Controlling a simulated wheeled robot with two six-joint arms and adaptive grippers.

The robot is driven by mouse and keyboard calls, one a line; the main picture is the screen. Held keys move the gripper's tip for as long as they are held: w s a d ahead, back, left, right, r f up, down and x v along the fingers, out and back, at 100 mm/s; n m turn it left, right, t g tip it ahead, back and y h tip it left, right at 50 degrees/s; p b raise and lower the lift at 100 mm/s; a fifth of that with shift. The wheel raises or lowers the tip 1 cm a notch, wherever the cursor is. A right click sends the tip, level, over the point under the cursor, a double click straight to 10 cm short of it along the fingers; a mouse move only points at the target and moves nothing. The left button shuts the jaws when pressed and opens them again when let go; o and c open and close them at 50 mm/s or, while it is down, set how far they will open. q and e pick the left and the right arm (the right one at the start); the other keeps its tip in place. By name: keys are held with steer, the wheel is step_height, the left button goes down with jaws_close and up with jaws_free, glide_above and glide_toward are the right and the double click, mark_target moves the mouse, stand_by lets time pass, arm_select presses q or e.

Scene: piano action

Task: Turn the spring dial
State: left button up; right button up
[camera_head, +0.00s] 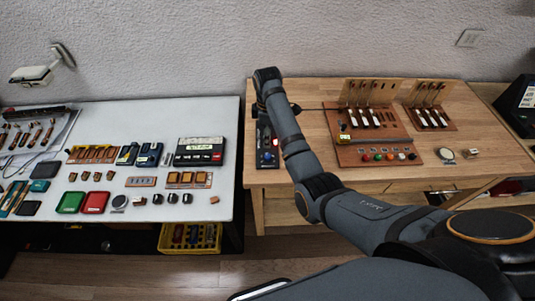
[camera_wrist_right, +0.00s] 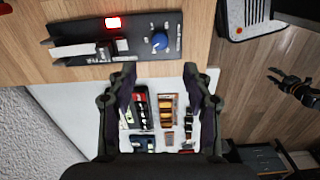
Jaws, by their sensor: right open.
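The spring dial is a blue knob (camera_wrist_right: 160,41) with white marks around it, on a dark panel (camera_wrist_right: 85,48) at the wooden desk's left end. The panel also shows in the head view (camera_head: 265,140), partly hidden by my right arm. My right gripper (camera_wrist_right: 159,70) is open and empty. In the wrist view its fingertips lie just below the dial, one to each side, apart from it. In the head view the gripper is largely hidden behind my arm. A black gripper at the wrist view's right edge (camera_wrist_right: 292,86) looks like my left one; its jaws are unclear.
The panel carries a lit red lamp (camera_wrist_right: 113,22) and a dark slider block (camera_wrist_right: 107,48). A wooden board (camera_head: 375,152) with buttons and levers stands right of my arm. The white table (camera_head: 225,125) at left holds many small parts. A gap separates the tables.

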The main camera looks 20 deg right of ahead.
mark_target(268, 156)
step_height(268, 156, down, 11)
steer(key=n+p, duration=0.1)
steer(key=n, duration=0.4)
stand_by(0.3)
jaws_close()
steer(key=shift+r+m+p, duration=0.3)
steer(key=shift+p, duration=0.35)
steer(key=shift+f+m+p, duration=0.15)
steer(key=shift+m+p, duration=0.2)
steer(key=shift+m, duration=0.35)
steer(key=shift+f, duration=0.1)
